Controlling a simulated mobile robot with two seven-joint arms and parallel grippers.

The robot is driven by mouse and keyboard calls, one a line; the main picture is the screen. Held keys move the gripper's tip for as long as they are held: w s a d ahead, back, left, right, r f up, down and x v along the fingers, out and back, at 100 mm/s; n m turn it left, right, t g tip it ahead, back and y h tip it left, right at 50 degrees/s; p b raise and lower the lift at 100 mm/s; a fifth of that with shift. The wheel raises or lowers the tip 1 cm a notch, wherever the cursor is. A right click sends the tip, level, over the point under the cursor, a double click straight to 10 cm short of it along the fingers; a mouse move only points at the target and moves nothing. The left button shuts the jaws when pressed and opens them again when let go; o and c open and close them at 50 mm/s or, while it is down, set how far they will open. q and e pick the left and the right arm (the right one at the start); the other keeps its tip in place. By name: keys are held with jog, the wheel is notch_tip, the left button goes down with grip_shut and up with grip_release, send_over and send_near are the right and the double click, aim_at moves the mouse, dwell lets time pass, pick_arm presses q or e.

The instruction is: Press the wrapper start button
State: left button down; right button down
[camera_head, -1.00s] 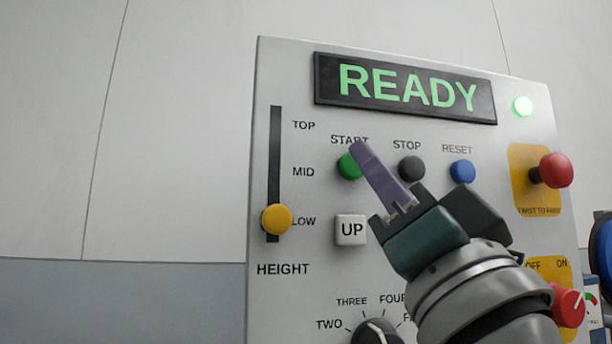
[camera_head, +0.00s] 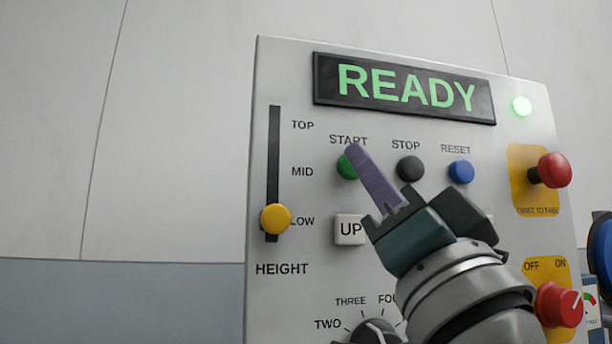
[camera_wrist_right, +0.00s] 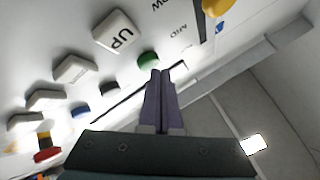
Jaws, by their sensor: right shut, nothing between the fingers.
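The green start button (camera_head: 346,167) is on the grey control panel (camera_head: 300,210), under the word START. It also shows in the right wrist view (camera_wrist_right: 148,59). My right gripper (camera_head: 353,150) is shut and empty, its purple fingers together. In the head view the fingertips overlap the right part of the green button. In the right wrist view the fingertips (camera_wrist_right: 160,72) are just in front of the button; I cannot tell whether they touch it. The display (camera_head: 405,88) reads READY in green. My left gripper is not in view.
A black stop button (camera_head: 410,168) and blue reset button (camera_head: 461,172) sit to the right. A white UP button (camera_head: 349,229) is below. A yellow height slider (camera_head: 275,218) is near LOW. A red mushroom button (camera_head: 555,169) and red knob (camera_head: 559,304) protrude at right.

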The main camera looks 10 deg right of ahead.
jog(key=shift+w, duration=0.5)
dwell(0.6)
dwell(0.3)
jog(key=shift+s+p, duration=0.3)
jog(key=shift+s, duration=0.65)
